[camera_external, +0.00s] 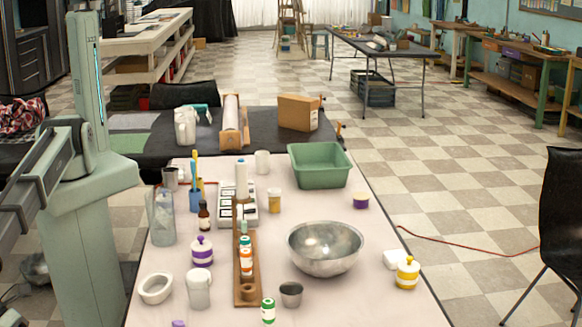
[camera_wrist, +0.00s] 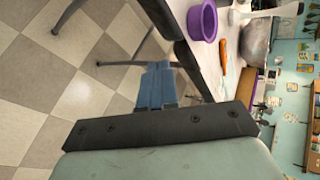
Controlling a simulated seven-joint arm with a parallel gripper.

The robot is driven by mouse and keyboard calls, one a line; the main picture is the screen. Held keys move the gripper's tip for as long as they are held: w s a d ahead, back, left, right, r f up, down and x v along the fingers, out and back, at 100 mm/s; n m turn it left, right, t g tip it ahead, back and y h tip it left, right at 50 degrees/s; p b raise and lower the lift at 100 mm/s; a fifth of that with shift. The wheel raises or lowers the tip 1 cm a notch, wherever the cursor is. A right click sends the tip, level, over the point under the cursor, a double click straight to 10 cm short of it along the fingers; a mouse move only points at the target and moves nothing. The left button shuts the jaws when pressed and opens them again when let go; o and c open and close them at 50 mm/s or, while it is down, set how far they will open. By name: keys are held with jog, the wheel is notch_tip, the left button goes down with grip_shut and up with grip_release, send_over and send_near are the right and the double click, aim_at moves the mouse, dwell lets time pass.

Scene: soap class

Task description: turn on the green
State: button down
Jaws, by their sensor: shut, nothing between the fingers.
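My gripper (camera_wrist: 157,72) shows in the wrist view as shut blue fingers with nothing held, over the checkered floor beside the table's edge. It cannot be made out in the external view. Green things on the table in the external view are a green bin (camera_external: 320,168) at the back and a small white bottle with green bands (camera_external: 268,311) at the front. A white device with dark square panels (camera_external: 237,205) lies left of centre, with a red cable at its back. Its switches are too small to tell apart.
On the table (camera_external: 375,285) are a metal bowl (camera_external: 325,249), a wooden rack (camera_external: 246,290) with bottles, a purple-banded jar (camera_external: 201,251) and a yellow jar (camera_external: 407,272). A purple cup (camera_wrist: 202,22) shows in the wrist view. A black chair (camera_external: 560,215) stands right.

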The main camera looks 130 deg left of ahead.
jog(key=w+a+r+n+g, duration=0.15)
jog(key=w+a, duration=0.25)
jog(key=a, duration=0.5)
jog(key=w+a+r+g+y, duration=0.1)
jog(key=w+a+r, duration=0.15)
jog(key=a, duration=0.55)
jog(key=w+a+r+n+g, duration=0.1)
jog(key=w+a, duration=0.3)
jog(key=a, duration=0.5)
jog(key=a+r+n+g, duration=0.3)
jog(key=a, duration=2.6)
jog(key=s+a+r+n+h, duration=0.1)
jog(key=s+a+r+n, duration=0.1)
jog(key=s+a, duration=0.35)
jog(key=s+a+r+n+g+h, duration=0.1)
jog(key=s+a+n, duration=0.15)
jog(key=a, duration=0.65)
jog(key=s+a+r+n+h, duration=0.1)
jog(key=s+a+r, duration=0.1)
jog(key=s+a, duration=0.45)
jog(key=s+a+r+n+h, duration=0.1)
jog(key=s+a+n, duration=0.1)
jog(key=s+n, duration=0.4)
jog(key=s+a+r+n+g+h, duration=0.1)
jog(key=s+a+n, duration=0.2)
jog(key=s+n, duration=0.3)
jog(key=s, duration=0.3)
jog(key=shift+s+a+r+n, duration=0.3)
jog(key=shift+s+r+n, duration=0.05)
jog(key=shift+n, duration=0.05)
